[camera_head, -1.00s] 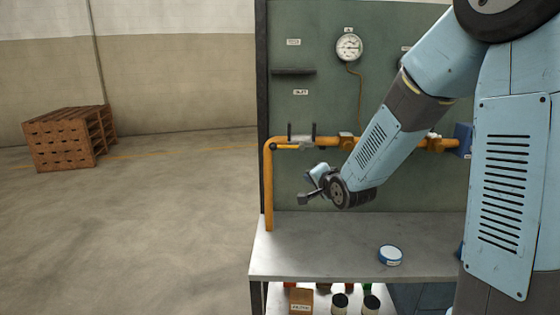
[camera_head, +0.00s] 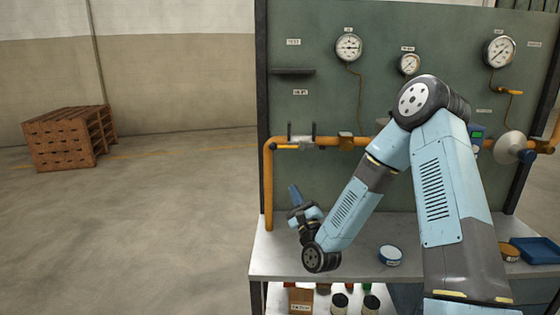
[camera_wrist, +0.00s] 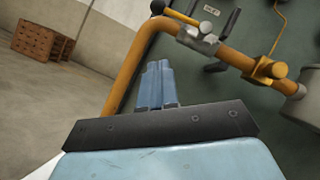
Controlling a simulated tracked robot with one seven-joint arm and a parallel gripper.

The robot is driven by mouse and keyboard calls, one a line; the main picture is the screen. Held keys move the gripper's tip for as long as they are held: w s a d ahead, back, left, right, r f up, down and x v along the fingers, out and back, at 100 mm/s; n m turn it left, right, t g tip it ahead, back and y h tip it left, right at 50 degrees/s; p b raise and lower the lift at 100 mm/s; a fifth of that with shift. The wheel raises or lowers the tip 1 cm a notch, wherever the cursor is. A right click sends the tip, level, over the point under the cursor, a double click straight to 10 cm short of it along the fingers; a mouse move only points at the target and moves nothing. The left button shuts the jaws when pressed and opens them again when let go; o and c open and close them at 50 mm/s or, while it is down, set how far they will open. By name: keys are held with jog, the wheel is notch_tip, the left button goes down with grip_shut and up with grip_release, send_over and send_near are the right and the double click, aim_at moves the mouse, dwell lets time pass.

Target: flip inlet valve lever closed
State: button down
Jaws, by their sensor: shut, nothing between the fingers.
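The inlet valve (camera_head: 301,142) sits on the orange pipe near its left bend, below a small label. Its yellow lever (camera_head: 287,147) lies roughly along the pipe, pointing left. In the wrist view the valve body (camera_wrist: 198,36) is grey, and the lever (camera_wrist: 184,16) runs up-left to a black knob (camera_wrist: 157,7). My gripper (camera_head: 294,192) is below the valve, apart from it, fingers pointing up. In the wrist view its blue fingers (camera_wrist: 157,80) are together and empty, below and left of the valve.
The orange pipe (camera_head: 269,185) drops to the bench (camera_head: 275,258) left of my gripper. Two dark upright posts (camera_head: 314,130) flank the valve. Gauges (camera_head: 348,47) hang on the green panel. A round blue-white tin (camera_head: 390,254) stands on the bench. Open floor lies to the left.

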aim_at(286, 147)
jog(key=shift+s+d+m, duration=0.1)
jog(key=shift+m, duration=0.2)
jog(key=s+a+r+x, duration=0.1)
jog(key=r+x, duration=0.1)
jog(key=x, duration=1.1)
jog(key=shift+s+a, duration=0.15)
jog(key=shift+s, duration=0.2)
